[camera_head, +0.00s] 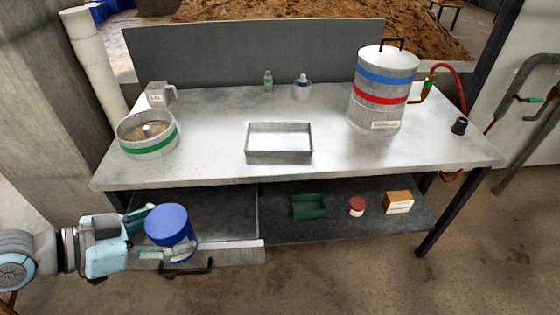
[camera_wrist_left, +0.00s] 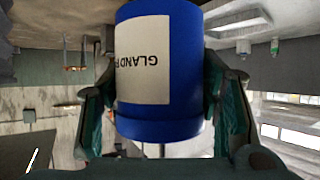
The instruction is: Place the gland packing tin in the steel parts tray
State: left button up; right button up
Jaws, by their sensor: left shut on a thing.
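The gland packing tin is a blue cylinder (camera_head: 168,226) at the lower left of the head view, in front of the bench and over the pulled-out drawer. In the left wrist view the tin (camera_wrist_left: 178,112) fills the middle, its white label reading "GLAND" upside down. My left gripper (camera_head: 163,232) is shut on the tin, one finger on each side. The steel parts tray (camera_head: 279,155) is an empty, shallow rectangular tray on the middle of the bench top, up and right of the tin. My right gripper is not in view.
A large banded drum (camera_head: 383,92) stands right. The open drawer (camera_head: 225,252) juts out below. A green box (camera_head: 308,206) sits on the lower shelf.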

aim_at(271, 142)
jog(key=u, duration=0.6)
jog(key=k, duration=0.2)
jog(key=z, duration=1.45)
jog(key=i, duration=0.95)
jog(key=u, duration=0.45)
jog(key=i, duration=0.8)
jog(key=u, duration=0.6)
